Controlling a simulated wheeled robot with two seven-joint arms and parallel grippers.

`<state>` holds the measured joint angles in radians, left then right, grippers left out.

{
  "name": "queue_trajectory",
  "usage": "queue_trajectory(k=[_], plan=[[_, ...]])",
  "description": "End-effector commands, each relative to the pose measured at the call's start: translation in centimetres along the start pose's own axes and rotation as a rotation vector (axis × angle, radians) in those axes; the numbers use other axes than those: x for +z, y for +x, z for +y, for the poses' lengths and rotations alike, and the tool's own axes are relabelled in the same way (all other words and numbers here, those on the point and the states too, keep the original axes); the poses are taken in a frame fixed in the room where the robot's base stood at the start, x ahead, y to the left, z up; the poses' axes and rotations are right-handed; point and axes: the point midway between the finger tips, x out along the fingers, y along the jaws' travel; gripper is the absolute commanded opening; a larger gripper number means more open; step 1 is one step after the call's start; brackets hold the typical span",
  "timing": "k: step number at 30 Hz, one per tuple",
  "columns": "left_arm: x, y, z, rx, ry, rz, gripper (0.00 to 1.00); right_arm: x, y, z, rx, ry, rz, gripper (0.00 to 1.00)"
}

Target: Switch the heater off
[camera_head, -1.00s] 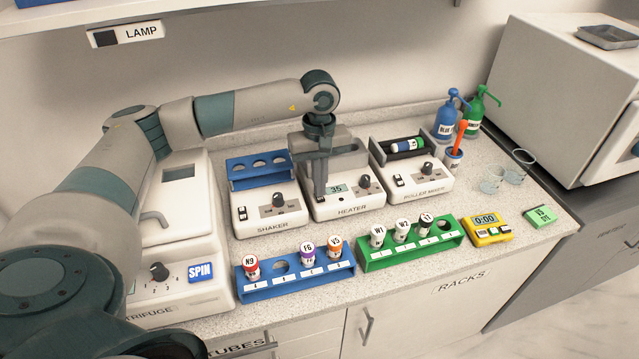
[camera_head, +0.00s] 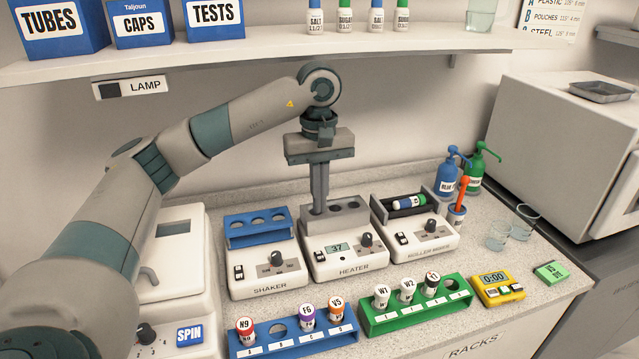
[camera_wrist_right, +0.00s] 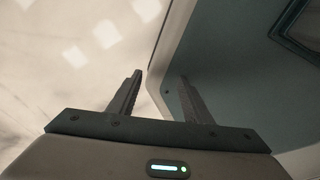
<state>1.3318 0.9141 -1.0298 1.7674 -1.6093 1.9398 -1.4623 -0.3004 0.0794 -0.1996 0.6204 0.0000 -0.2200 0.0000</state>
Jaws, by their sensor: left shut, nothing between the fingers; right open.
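The heater (camera_head: 352,269) is a white box with a grey block on top, between the shaker and the roller mixer. Its display (camera_head: 337,248) reads 37, with a knob (camera_head: 366,240) to the right. A dark rocker switch (camera_head: 320,256) sits at the left of its front panel; its position is too small to tell. My left gripper (camera_head: 318,212) points down, shut and empty, with its fingertips above the heater near the left of the grey block. I cannot tell whether they touch it. My right gripper (camera_wrist_right: 155,95) shows in the right wrist view, open and empty.
The shaker (camera_head: 268,277) stands left of the heater and the roller mixer (camera_head: 425,238) right. A blue rack (camera_head: 290,341) and a green rack (camera_head: 420,318) with capped tubes stand in front. A shelf (camera_head: 250,58) hangs above my left arm. A yellow timer (camera_head: 497,290) lies to the right.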

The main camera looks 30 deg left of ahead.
Motion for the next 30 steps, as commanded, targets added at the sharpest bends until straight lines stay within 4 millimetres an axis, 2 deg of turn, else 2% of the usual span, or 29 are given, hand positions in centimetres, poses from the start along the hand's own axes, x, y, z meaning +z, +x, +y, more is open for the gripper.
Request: queue_trajectory(k=[3,5,11,30], plan=[[0.0,-2.2,0.1,0.004,0.002,0.002,0.0,0.1,0.9,0.1,0.001,0.0,0.0,0.45],[0.0,-3.2,0.1,0.002,0.001,0.002,0.0,0.1,0.8,0.1,0.001,0.0,-0.001,0.45],[0.0,-4.8,0.1,0.001,0.001,0.001,0.0,-0.6,0.9,0.1,0.001,-0.001,0.016,0.45],[0.0,-5.3,0.1,0.0,0.001,0.0,0.0,-1.1,0.8,0.0,0.0,-0.002,0.025,0.45]])
